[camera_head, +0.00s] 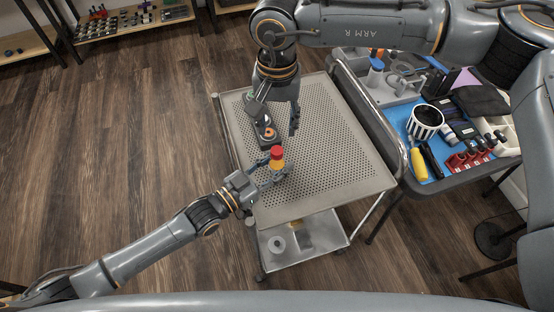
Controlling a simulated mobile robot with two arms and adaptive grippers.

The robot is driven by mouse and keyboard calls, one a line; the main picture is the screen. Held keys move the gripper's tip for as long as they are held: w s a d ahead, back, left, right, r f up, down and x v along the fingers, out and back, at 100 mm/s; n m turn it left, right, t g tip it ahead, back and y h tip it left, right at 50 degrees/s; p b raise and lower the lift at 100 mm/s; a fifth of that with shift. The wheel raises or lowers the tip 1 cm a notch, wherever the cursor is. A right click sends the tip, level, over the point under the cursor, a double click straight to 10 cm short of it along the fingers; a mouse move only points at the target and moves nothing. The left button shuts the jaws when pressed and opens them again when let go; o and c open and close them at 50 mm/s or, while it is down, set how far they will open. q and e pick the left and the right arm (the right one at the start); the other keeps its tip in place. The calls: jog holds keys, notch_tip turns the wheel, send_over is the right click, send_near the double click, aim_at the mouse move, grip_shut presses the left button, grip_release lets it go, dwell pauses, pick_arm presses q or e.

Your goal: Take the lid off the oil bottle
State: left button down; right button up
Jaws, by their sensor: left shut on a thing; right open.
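The oil bottle (278,165) is small and yellow-orange with a red lid (277,152) on its top. It stands upright at the left side of the perforated cart top. My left gripper (273,173) is shut around the bottle's body below the lid, and its fingers partly hide the bottle. My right gripper (281,127) points down over the cart, a little behind the bottle in the picture. It is open and apart from the lid.
The metal cart (330,170) has a mostly clear top and a lower shelf with a few small items. At right, a table with a blue mat (421,168) holds a white-and-black cup (425,120), a yellow-handled screwdriver (418,164) and other tools. Shelves stand at the upper left.

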aim_at(277, 150)
jog(key=m, duration=0.6)
jog(key=shift+m, duration=0.3)
jog(key=m, duration=0.4)
jog(key=shift+a, duration=0.1)
jog(key=m, duration=3.8)
jog(key=shift+f+m, duration=0.4)
jog(key=shift+f, duration=3.6)
